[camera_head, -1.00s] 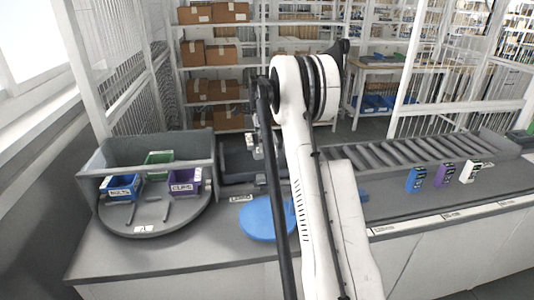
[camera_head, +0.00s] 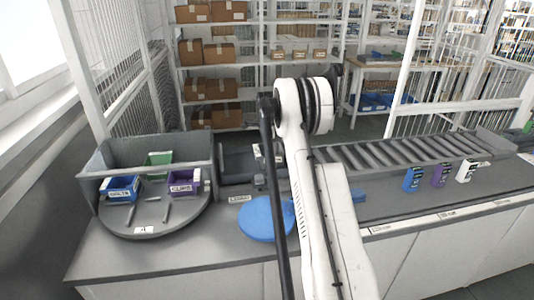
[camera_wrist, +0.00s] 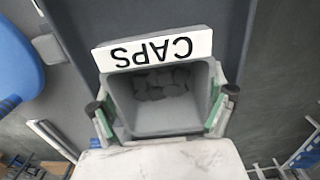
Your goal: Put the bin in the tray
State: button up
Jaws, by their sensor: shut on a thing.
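A grey bin labelled CAPS (camera_wrist: 165,122) is between the fingers of my gripper (camera_wrist: 163,101) in the wrist view. Its label reads upside down there, and small dark pieces lie inside. My gripper is shut on the bin, one finger at each side. The dark tray (camera_head: 236,166) is in the head view, between the round turntable and the roller conveyor. The bin is over a dark panel (camera_wrist: 225,20) that looks like the tray floor; whether it touches is unclear. In the head view my arm hides most of the gripper and bin.
A blue disc (camera_head: 258,220) lies in front of the tray. The roller conveyor (camera_head: 400,152) runs right, with small holders in front.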

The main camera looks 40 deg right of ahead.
jog(key=shift+f, duration=0.15)
jog(key=o, duration=1.2)
